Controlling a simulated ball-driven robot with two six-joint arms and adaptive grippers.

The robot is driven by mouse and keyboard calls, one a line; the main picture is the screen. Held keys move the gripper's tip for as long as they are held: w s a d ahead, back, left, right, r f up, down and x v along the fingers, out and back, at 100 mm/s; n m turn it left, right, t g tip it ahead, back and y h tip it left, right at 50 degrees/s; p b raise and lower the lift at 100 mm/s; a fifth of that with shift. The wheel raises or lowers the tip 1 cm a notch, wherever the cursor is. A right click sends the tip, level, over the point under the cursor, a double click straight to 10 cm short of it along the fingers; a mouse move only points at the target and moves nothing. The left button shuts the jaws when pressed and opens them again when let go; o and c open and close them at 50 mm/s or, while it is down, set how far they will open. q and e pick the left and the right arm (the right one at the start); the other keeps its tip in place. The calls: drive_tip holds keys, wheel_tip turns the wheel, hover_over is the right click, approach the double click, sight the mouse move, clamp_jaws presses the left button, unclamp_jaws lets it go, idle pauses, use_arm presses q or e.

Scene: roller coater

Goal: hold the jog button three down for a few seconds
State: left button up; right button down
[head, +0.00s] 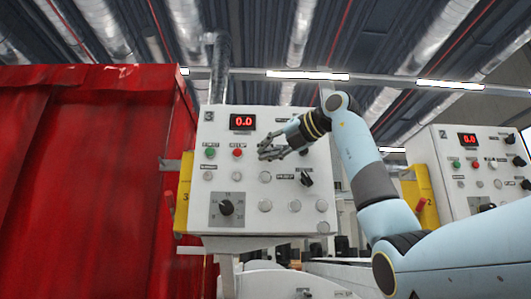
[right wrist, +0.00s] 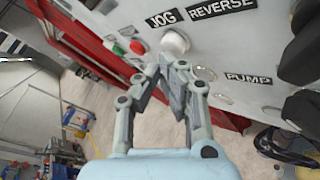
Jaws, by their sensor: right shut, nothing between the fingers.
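In the head view my right gripper (head: 264,153) covers the spot right of the red button, so the jog button is hidden there. My right gripper (right wrist: 167,65) is shut and empty, with its fingertips just below the jog button in the wrist picture. I cannot tell whether they touch it. My left gripper is not in view.
A green button (head: 210,152) and a red button (head: 238,152) are left of my fingers. A black selector knob (head: 306,179) and a large dial (head: 226,207) are lower on the panel. A red curtain (head: 80,170) hangs at left; a second panel (head: 450,145) stands right.

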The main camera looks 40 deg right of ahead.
drive_tip(key=shift+w+d+p, duration=0.25)
drive_tip(key=shift+w+p, duration=0.1)
drive_tip(key=shift+p, duration=0.05)
idle(0.4)
drive_tip(key=shift+s, duration=0.1)
idle(4.4)
drive_tip(key=shift+s+a, duration=0.45)
drive_tip(key=shift+s, duration=0.2)
drive_tip(key=shift+b, duration=0.3)
drive_tip(key=shift+s+a+b, duration=0.15)
drive_tip(key=shift+s+a, duration=0.3)
drive_tip(key=shift+s, duration=0.25)
drive_tip(key=shift+s+a+b, duration=0.15)
drive_tip(key=shift+s+a, duration=0.3)
drive_tip(key=shift+s, duration=0.3)
drive_tip(key=shift+s+a+b, duration=0.15)
drive_tip(key=shift+s+a, duration=0.3)
drive_tip(key=shift+s, duration=0.25)
